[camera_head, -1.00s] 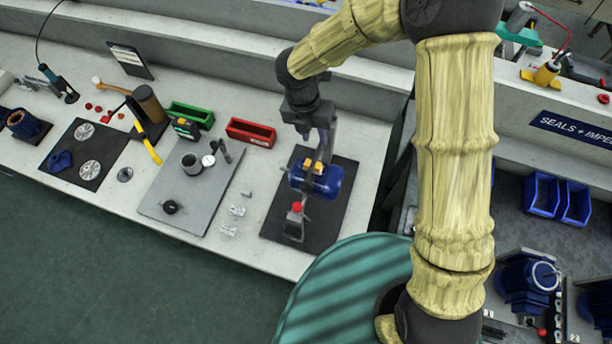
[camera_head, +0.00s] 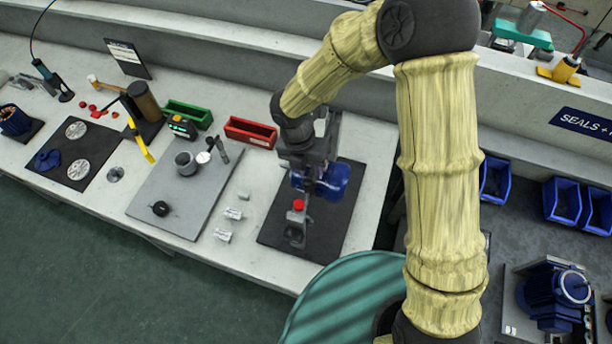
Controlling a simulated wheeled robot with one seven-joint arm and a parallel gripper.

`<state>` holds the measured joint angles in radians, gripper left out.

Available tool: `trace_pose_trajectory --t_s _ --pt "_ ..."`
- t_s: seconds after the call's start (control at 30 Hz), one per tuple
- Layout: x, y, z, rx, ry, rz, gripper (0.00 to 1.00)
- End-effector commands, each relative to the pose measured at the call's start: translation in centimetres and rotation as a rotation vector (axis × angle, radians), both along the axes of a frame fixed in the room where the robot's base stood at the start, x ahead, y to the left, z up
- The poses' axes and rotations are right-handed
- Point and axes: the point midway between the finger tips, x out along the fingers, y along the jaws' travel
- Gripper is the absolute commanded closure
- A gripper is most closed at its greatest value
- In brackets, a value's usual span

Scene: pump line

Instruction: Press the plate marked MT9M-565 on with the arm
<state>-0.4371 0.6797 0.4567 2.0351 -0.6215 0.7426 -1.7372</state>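A blue motor or pump body (camera_head: 336,180) lies on a black mat (camera_head: 275,232) at the right of the bench. My gripper (camera_head: 312,182) is low over this body, seen from behind and above. Its fingers are hidden or merge with the dark parts there, so I cannot tell whether they are open, shut or touching it. Small silver pieces that may be plates, one (camera_head: 233,213) and another (camera_head: 222,235), lie on the bench left of the mat. No marking is legible, so I cannot tell which piece, if any, is MT9M-565.
A grey stand with a red knob (camera_head: 298,205) is in front of the blue body. A grey board (camera_head: 178,215) with a dark cylinder and gauge lies to the left. A red bin (camera_head: 250,132) and a green bin (camera_head: 188,114) stand behind. A teal striped round surface (camera_head: 345,300) is at the bottom.

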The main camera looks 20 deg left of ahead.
Motion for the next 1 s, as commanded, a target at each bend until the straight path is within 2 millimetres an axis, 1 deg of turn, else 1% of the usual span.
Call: trace_pose_trajectory --t_s 0.03,0.1,0.73,0.87,1.0 --pt "0.0 0.0 -0.6 0.0 0.0 -0.001 0.68" --pt "0.0 -0.1 -0.8 0.0 0.0 -0.002 0.68" --pt "0.0 -0.1 -0.7 0.002 0.0 -0.002 0.68" --pt "0.0 0.1 -0.2 0.037 0.002 -0.002 0.68" --pt "0.1 0.4 1.1 0.118 -0.001 -0.015 0.68"
